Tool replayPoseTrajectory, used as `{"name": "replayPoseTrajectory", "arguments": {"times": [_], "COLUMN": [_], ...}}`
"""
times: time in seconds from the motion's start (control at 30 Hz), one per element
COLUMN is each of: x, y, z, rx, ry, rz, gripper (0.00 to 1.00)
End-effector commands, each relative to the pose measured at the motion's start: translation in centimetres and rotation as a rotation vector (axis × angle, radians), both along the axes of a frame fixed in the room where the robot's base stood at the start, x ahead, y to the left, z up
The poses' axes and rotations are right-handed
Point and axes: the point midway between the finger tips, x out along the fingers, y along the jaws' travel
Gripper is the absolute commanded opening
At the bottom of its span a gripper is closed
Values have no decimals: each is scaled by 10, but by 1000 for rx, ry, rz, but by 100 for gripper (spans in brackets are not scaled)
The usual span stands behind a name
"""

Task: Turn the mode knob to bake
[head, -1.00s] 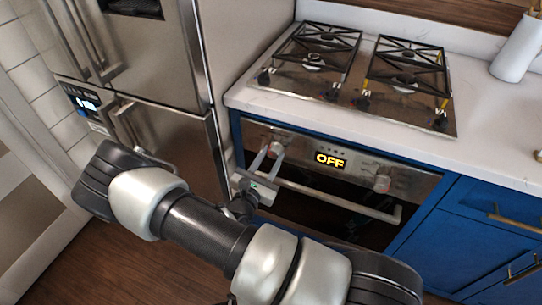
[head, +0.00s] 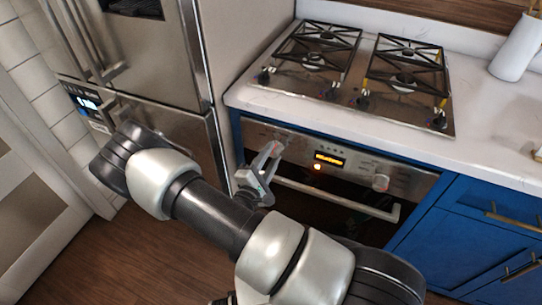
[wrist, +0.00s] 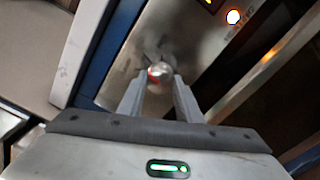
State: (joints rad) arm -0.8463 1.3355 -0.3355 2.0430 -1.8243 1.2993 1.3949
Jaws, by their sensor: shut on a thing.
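The oven's left knob (wrist: 159,71) is a round silver knob with a small red mark, between my fingertips in the wrist view. In the head view this knob (head: 279,147) is mostly covered by the fingers. My gripper (head: 270,152) is shut on it from the front; it also shows in the wrist view (wrist: 156,80). The oven display (head: 328,159) is lit orange, but its text is too small to read. A round orange light (head: 317,167) glows just below it. A second knob (head: 381,182) is at the right of the panel.
The oven handle (head: 335,199) runs across below the panel. The gas cooktop (head: 350,92) lies on the white counter above. A steel refrigerator (head: 165,70) stands left of the oven, and blue cabinets (head: 470,235) stand right. A white pitcher (head: 517,50) is at the back right.

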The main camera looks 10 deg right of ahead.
Motion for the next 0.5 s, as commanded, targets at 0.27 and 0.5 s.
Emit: {"name": "replayPoseTrajectory", "arguments": {"times": [0.27,0.5], "x": [-1,-1], "y": [1,1], "z": [-1,-1], "rx": [125,174], "ry": [-88,-123], "rz": [0,0], "gripper": [9,9]}}
